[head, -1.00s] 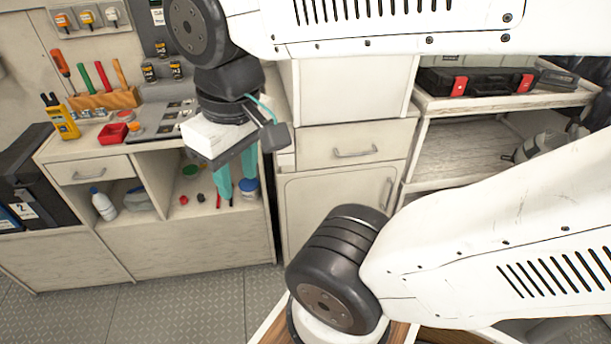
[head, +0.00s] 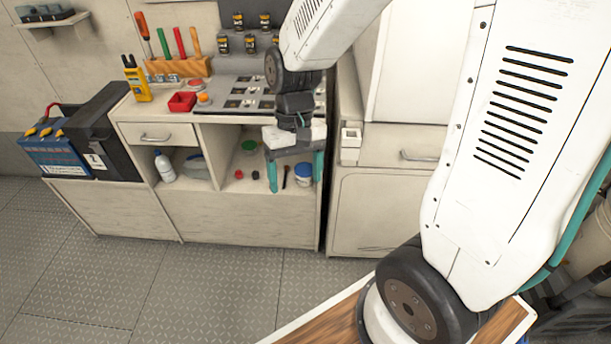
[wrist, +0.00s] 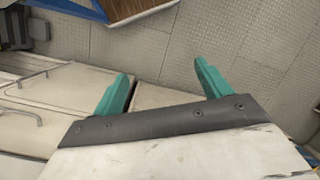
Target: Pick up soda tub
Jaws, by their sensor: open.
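A white tub with a blue lid (head: 303,176), which looks like the soda tub, stands upright in the right open cubby of the low cabinet. A green-lidded container (head: 249,147) sits farther back in that cubby. My gripper (head: 295,184) hangs fingers-down in front of the cubby, its two teal fingers spread apart and empty. In the head view the blue-lidded tub shows between the fingers; how far behind them it is, I cannot tell. In the wrist view my gripper (wrist: 165,75) is open over cabinet front and floor, with no tub visible.
Two small red items (head: 246,175) and a dark thin item (head: 285,177) lie in the same cubby. The left cubby holds a white bottle (head: 165,166). The counter (head: 215,112) overhangs the cubbies. The floor (head: 210,275) in front is clear.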

